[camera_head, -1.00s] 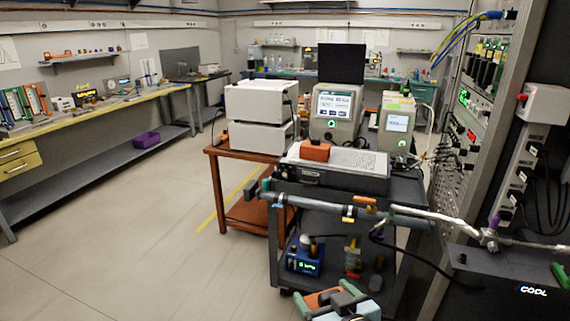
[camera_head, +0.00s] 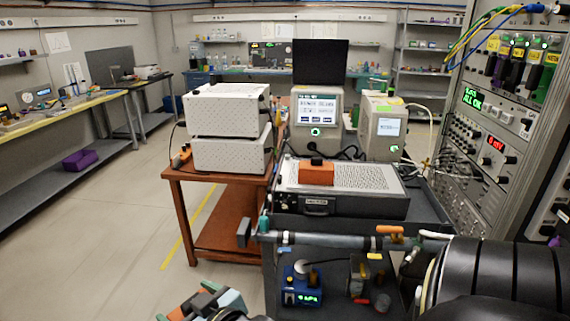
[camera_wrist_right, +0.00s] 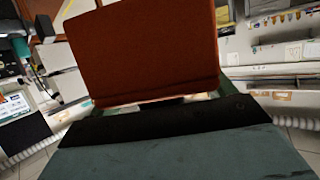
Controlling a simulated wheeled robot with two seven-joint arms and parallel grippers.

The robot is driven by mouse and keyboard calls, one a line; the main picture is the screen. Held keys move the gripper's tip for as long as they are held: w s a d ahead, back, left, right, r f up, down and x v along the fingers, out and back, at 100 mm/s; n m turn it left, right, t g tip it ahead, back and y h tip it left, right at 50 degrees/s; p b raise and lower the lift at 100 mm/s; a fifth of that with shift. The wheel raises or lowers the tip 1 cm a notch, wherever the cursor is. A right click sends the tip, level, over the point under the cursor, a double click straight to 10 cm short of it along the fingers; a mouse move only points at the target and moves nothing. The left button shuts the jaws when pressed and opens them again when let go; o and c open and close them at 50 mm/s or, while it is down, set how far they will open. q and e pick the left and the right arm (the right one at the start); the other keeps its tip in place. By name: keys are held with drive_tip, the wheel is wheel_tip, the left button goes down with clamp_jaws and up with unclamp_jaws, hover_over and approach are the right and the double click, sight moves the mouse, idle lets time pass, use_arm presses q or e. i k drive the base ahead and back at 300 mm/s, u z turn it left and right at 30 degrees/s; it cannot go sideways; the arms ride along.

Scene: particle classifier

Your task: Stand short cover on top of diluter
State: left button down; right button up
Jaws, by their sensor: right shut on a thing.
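My right gripper (camera_head: 208,300) is at the bottom of the head view, left of the black cart. It is shut on a rust-orange block, which I take to be the short cover (camera_head: 178,313). In the right wrist view the short cover (camera_wrist_right: 148,50) fills the upper middle, held at the teal and black fingers of my right gripper (camera_wrist_right: 165,108). An orange box (camera_head: 316,173) with a black knob sits on a flat grey instrument (camera_head: 355,203) on the cart. No label shows which device is the diluter. My left gripper is not in view.
A grey tube assembly (camera_head: 325,241) with valves crosses the cart's front. A blue device (camera_head: 302,287) stands on the cart's lower shelf. White boxes (camera_head: 228,109) are stacked on a brown table (camera_head: 180,179). A rack (camera_head: 500,125) stands right. Open floor lies left.

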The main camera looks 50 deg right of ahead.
sight(373, 183)
drive_tip(key=z, duration=0.25)
drive_tip(key=i, duration=1.55)
drive_tip(key=z, duration=1.65)
drive_tip(key=i, duration=0.7)
drive_tip(key=z, duration=0.6)
